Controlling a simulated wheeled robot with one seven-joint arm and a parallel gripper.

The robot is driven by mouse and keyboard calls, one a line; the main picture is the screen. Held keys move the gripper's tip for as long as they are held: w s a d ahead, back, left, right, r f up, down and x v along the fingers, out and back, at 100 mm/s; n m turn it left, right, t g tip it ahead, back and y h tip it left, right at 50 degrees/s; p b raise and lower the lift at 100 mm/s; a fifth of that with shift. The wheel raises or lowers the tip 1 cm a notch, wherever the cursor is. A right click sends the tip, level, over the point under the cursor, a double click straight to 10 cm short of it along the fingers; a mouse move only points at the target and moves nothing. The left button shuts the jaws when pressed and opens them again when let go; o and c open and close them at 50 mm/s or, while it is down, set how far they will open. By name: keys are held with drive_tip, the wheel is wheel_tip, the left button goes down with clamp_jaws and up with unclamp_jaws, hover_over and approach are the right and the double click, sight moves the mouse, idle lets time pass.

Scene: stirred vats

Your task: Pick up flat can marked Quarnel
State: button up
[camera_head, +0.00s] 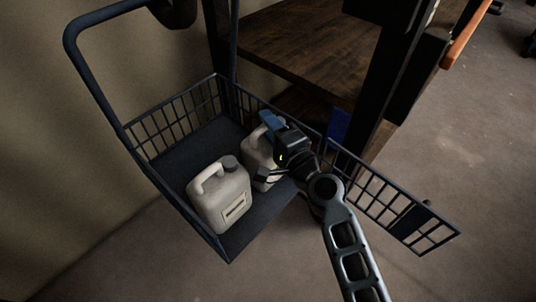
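A pale, flat-sided can with a handle and a dark grey cap (221,197) stands in the front of a dark wire basket. Its front label is too small to read. A second pale can (256,152) stands behind it to the right, partly hidden by my gripper. My gripper (268,176) reaches in from the right and is at the second can's right side; I cannot tell whether it touches. Whether its fingers are open or shut is unclear. A blue piece (270,122) shows above the gripper, by the second can's top. No marking reading Quarnel is legible.
The basket (180,206) has mesh sides and a tall bar at left. A mesh panel (392,208) stands out to the right, behind my arm. A wooden shelf (310,45) and dark posts are behind. Floor is open at right.

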drive_tip(key=shift+w+a, duration=0.15)
drive_tip(key=shift+w, duration=0.05)
drive_tip(key=shift+c, duration=0.3)
clamp_jaws()
